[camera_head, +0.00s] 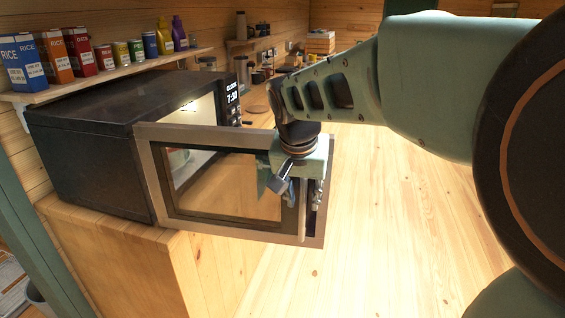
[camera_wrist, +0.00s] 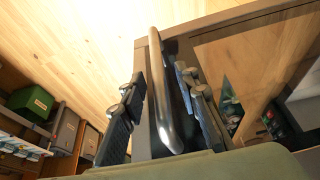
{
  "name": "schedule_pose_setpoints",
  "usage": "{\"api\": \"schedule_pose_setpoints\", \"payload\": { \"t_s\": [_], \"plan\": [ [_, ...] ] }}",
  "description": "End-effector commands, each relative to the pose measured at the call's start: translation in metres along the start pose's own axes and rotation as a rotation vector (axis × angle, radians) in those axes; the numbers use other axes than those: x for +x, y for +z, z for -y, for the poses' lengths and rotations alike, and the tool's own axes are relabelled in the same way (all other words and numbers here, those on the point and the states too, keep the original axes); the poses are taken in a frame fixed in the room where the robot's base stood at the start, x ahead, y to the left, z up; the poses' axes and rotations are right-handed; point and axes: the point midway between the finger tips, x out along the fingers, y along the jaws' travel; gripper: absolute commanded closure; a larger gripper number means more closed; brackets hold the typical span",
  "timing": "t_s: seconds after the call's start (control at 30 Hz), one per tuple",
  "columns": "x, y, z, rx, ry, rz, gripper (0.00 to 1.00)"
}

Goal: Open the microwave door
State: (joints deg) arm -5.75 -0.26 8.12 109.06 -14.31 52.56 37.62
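The black microwave (camera_head: 90,125) sits on a wooden counter in the head view. Its framed glass door (camera_head: 150,170) stands swung well out from the body, hinged at the left, with the opening partly visible behind it. My gripper (camera_head: 292,185) is at the door's free right edge. In the wrist view the shiny bar handle (camera_wrist: 165,100) runs between the two dark fingers of my gripper (camera_wrist: 163,105). The fingers stand apart, one on each side of the handle, with gaps visible. In the head view my gripper hides most of the handle.
A shelf (camera_head: 120,72) with several boxes, cans and bottles runs above and behind the microwave. Jars and other kitchen items stand farther along the counter. The wooden floor (camera_head: 400,230) right of the door looks clear. The wrist view shows shelves with bins (camera_wrist: 65,130) at left.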

Motion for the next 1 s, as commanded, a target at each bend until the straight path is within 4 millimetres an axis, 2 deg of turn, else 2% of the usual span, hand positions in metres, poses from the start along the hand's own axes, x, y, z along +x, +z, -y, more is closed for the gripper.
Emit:
{"api": "schedule_pose_setpoints", "payload": {
  "t_s": [0.17,0.27,0.6,0.7,1.0],
  "plan": [
    [-0.003,-0.002,0.000,0.001,0.000,-0.001,0.71],
    [-0.012,-0.006,0.001,0.001,-0.002,-0.004,0.71],
    [-0.071,-0.030,0.000,0.001,-0.002,-0.003,0.71],
    [-0.082,-0.035,0.000,0.000,-0.001,-0.002,0.71],
    [-0.093,-0.038,0.000,0.000,0.000,0.000,0.71]
  ]
}}
